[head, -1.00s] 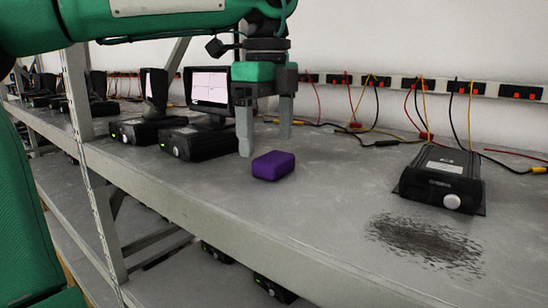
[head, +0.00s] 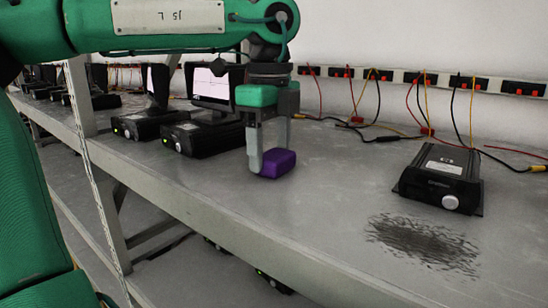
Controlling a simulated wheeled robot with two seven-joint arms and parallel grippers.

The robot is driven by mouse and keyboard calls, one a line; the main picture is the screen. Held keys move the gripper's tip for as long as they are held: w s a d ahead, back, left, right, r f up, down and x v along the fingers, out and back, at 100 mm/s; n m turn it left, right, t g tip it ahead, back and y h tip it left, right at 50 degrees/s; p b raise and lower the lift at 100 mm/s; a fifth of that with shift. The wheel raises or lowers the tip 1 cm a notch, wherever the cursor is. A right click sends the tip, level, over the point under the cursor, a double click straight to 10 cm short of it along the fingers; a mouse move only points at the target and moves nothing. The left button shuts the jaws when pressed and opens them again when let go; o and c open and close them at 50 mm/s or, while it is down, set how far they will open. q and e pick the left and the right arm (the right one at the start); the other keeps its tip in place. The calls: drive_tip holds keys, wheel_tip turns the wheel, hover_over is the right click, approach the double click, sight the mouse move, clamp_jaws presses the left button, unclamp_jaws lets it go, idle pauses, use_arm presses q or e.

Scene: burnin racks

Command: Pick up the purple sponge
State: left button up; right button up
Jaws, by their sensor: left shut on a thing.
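The purple sponge (head: 279,164) is a small block on the grey shelf (head: 330,215), near its front edge in the middle of the head view. My left gripper (head: 270,160) points down over it and is shut on it. One finger shows at the sponge's near left side. The other finger is behind it, and its tip is hidden. The sponge appears to be at shelf level; I cannot tell whether it is touching the shelf. My right gripper is not in view.
A black box with a white knob (head: 441,179) stands to the right, behind a dark smudge (head: 424,243) on the shelf. Black units with screens (head: 212,85) stand to the left. Cables and a socket strip (head: 440,82) run along the wall.

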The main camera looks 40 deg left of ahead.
use_arm(q)
drive_tip(key=shift+r, duration=0.15)
drive_tip(key=shift+a+r, duration=0.1)
drive_tip(key=shift+r, duration=0.15)
wheel_tip(320, 180, up, 11)
drive_tip(key=b, duration=0.3)
wheel_tip(320, 180, up, 8)
drive_tip(key=p, duration=0.3)
hover_over(271, 153)
drive_tip(key=shift+a+r, duration=0.1)
drive_tip(key=shift+r, duration=0.05)
drive_tip(key=shift+o, duration=0.7)
drive_tip(key=shift+c, duration=0.3)
